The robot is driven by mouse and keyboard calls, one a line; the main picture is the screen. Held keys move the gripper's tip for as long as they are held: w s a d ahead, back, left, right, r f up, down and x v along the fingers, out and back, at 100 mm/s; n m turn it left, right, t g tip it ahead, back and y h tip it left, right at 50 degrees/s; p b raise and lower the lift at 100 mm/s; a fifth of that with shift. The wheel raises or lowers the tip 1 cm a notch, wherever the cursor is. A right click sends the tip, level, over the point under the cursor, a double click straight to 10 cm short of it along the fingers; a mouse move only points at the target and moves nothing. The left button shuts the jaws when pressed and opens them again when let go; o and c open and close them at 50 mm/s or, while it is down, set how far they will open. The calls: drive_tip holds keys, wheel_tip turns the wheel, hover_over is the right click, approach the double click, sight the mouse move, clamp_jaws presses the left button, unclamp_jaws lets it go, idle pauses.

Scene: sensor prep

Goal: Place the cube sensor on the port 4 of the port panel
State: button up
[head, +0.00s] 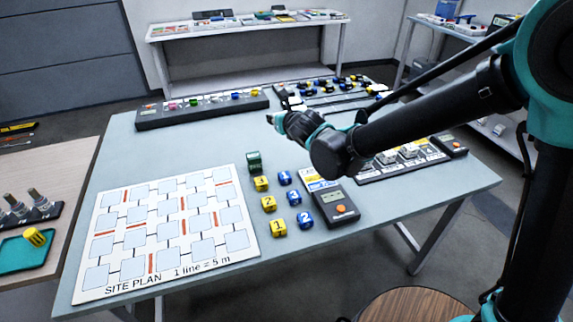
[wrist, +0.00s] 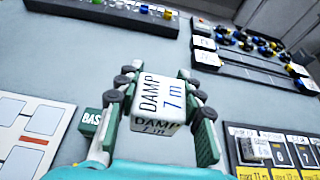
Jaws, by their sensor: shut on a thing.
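My gripper (wrist: 164,98) is shut on the white cube sensor (wrist: 160,101), which reads "DAMP 7 m". The cube sits between the two fingers, over the grey-blue table. In the head view my gripper (head: 285,121) hovers past the middle of the table; the cube is hard to make out there. A dark panel with yellow labels (wrist: 276,171), likely the port panel, is at the lower right of the wrist view, apart from the cube. In the head view the panel (head: 432,157) is partly behind my arm. Port 4 cannot be made out.
A site plan board (head: 168,236) lies at the left front. Several yellow and blue numbered cubes (head: 278,229) and a meter with an orange button (head: 335,206) stand beside it. A dark strip with coloured pieces (head: 203,109) and a rack (head: 335,97) are at the back. The table's middle is clear.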

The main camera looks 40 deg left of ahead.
sight(281, 163)
wheel_tip(281, 163, down, 16)
drive_tip(key=shift+f, duration=0.1)
idle(0.5)
drive_tip(key=o, duration=1.2)
drive_tip(key=shift+f, duration=0.1)
drive_tip(key=shift+c, duration=0.2)
drive_tip(key=shift+r, duration=0.2)
drive_tip(key=v, duration=1.2)
